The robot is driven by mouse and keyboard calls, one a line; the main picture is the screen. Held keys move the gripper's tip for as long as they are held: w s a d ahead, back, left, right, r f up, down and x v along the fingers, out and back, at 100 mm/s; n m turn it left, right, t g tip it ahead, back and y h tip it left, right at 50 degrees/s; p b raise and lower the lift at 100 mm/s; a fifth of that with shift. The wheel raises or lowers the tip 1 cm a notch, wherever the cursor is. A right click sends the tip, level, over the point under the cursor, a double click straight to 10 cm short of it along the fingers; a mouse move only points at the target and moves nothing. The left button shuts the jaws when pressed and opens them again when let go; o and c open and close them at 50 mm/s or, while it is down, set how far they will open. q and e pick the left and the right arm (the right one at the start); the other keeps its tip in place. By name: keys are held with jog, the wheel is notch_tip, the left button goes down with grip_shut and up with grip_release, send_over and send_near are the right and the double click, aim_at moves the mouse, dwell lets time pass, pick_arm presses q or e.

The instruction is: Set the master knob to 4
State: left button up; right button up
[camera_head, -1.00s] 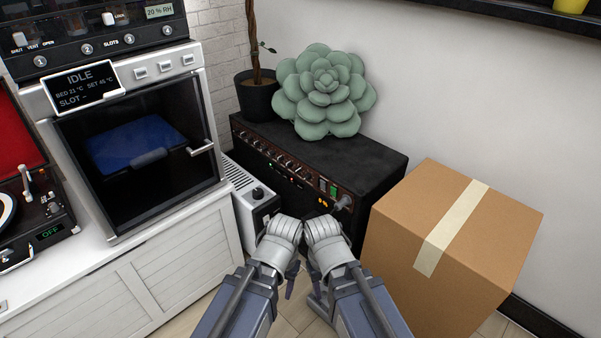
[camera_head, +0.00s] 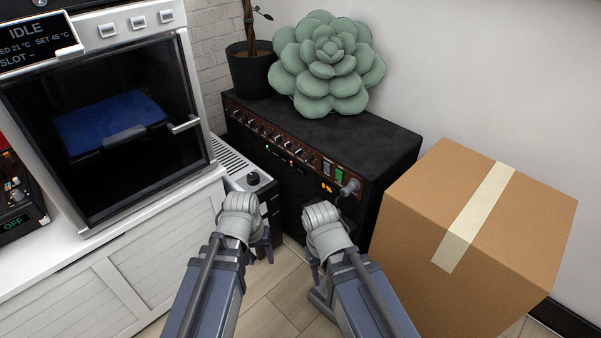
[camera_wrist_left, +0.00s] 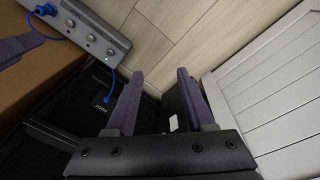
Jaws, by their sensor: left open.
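The black amplifier (camera_head: 385,140) stands against the wall in the head view. My left gripper (camera_head: 262,245) is low in front of the amplifier, apart from the knobs. In the left wrist view its two fingers (camera_wrist_left: 158,75) are apart with nothing held between them. My right gripper (camera_head: 317,272) is beside it, its fingers mostly hidden by its wrist.
A cardboard box (camera_head: 440,190) stands right of the amplifier. A white heater-like unit (camera_head: 236,170) with a black knob and a white cabinet (camera_head: 130,260) are left. A green succulent cushion (camera_head: 325,62) and a potted plant (camera_head: 250,72) sit on top.

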pick_arm(q)
jog(key=w+f+n+t+h+b, duration=0.1)
jog(key=w+f+n+h+b, duration=0.15)
jog(key=f+n+b, duration=0.2)
jog(key=n+t+h, duration=1)
jog(key=n, duration=1.4)
send_near(306, 160)
jog(key=shift+x, duration=3.95)
pick_arm(e)
notch_tip(306, 160, down, 6)
jog(key=shift+f, duration=0.2)
pick_arm(q)
jog(key=shift+s+r, duration=0.1)
pick_arm(e)
jog(key=shift+w, duration=0.1)
pick_arm(q)
grip_shut()
